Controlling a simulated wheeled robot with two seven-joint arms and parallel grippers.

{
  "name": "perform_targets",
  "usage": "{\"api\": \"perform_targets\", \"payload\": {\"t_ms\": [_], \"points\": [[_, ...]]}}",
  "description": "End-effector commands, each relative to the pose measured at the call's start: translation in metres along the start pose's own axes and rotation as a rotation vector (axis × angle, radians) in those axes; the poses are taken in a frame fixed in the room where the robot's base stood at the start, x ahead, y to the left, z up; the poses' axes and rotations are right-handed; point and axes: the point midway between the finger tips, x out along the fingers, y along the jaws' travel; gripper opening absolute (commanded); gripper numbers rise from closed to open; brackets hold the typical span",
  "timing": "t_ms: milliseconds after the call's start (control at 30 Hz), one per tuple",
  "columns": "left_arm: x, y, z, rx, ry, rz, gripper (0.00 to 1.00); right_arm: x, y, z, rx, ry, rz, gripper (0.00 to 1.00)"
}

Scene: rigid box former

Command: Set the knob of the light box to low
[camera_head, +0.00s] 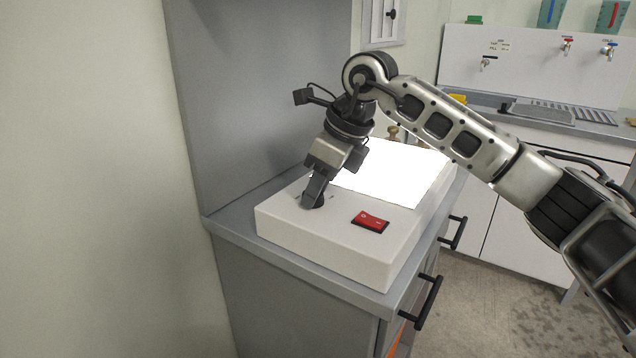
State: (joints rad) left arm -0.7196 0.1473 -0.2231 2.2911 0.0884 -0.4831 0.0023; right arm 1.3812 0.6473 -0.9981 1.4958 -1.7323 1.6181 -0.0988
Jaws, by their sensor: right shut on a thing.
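The white light box (318,249) sits on the grey cabinet top, and its upper panel (392,176) glows bright white. A red rocker switch (371,222) is on its top near the front edge. The black knob (319,201) is on the top to the left of the switch, mostly hidden behind my fingers. My right gripper (313,196) reaches down from above and is shut on the knob. Small marks show beside the knob, but I cannot read its setting. My left gripper is not in view.
The grey cabinet (290,305) has black handles (428,302) on its right side. A grey upright panel (262,95) stands close behind the box. A sink counter with taps (567,45) is at the back right. Open floor (490,300) lies to the right.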

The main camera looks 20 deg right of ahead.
Motion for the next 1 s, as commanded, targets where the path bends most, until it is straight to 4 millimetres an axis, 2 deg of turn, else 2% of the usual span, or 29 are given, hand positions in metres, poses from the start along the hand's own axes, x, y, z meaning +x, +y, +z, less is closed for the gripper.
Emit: {"api": "perform_targets", "payload": {"t_ms": [1000], "points": [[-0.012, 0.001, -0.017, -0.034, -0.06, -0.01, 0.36, -0.001, -0.007, 0.004, -0.78, -0.001, 0.326, 0.11]]}}
